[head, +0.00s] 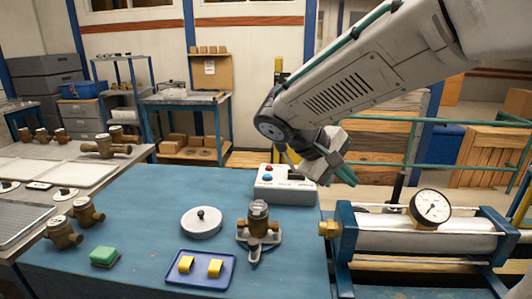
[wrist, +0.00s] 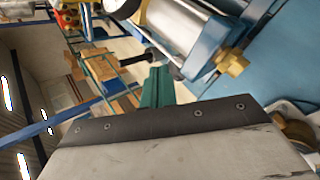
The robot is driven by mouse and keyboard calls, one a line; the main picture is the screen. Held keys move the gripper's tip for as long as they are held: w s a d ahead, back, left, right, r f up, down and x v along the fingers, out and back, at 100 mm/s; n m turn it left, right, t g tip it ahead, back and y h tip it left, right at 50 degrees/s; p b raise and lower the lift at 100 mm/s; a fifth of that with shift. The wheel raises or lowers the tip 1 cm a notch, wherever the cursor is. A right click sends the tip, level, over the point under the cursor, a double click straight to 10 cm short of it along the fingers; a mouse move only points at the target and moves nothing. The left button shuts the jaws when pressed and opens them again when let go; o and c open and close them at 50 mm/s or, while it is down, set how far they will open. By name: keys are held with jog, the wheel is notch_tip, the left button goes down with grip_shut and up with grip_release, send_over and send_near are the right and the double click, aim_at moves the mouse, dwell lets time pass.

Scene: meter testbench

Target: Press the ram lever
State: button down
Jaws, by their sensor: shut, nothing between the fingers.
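The ram bench stands at the right of the head view, with a long pale cylinder (head: 440,238) between blue end plates and a round gauge (head: 431,207) on top. A black lever-like rod (head: 398,190) rises behind the cylinder; I take it for the ram lever. In the wrist view the black rod (wrist: 135,60) shows just beyond the fingertips, beside the cylinder (wrist: 172,28). My gripper (head: 346,173) is shut and empty, its green fingertips left of the rod in the head view and apart from it. The fingertips also show in the wrist view (wrist: 157,86). Contact with the rod is not visible.
A white box (head: 285,187) with red and blue buttons stands below my gripper. The blue bench holds a meter on a stand (head: 258,222), a white disc (head: 202,223), a blue tray (head: 172,275) and a green block (head: 103,255). A green rail (head: 480,166) runs behind the cylinder.

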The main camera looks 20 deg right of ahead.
aim_at(287, 159)
jog(key=w+a+f+n+t+h, duration=0.1)
jog(key=w+a+t+h, duration=0.15)
jog(key=w, duration=0.45)
jog(key=w+a+f+n+t+h, duration=0.1)
jog(key=w+a+h, duration=0.25)
jog(key=w, duration=0.45)
jog(key=w+a+f+n+t, duration=0.2)
jog(key=w+a+f+t, duration=0.1)
jog(key=a, duration=0.4)
jog(key=w+a+f+n+t+h, duration=0.1)
jog(key=w+a+f+t, duration=0.3)
jog(key=w+a, duration=0.4)
jog(key=shift+a+n+t, duration=0.15)
jog(key=shift+n+t, duration=0.5)
jog(key=shift+n, duration=0.15)
jog(key=shift+h, duration=0.3)
jog(key=x, duration=0.4)
jog(key=s+x, duration=0.1)
jog(key=x, duration=0.3)
jog(key=s+d+x, duration=0.1)
jog(key=x, duration=0.3)
jog(key=shift+w+d+r, duration=0.1)
jog(key=shift+d+r, duration=0.3)
jog(key=shift+d, duration=0.25)
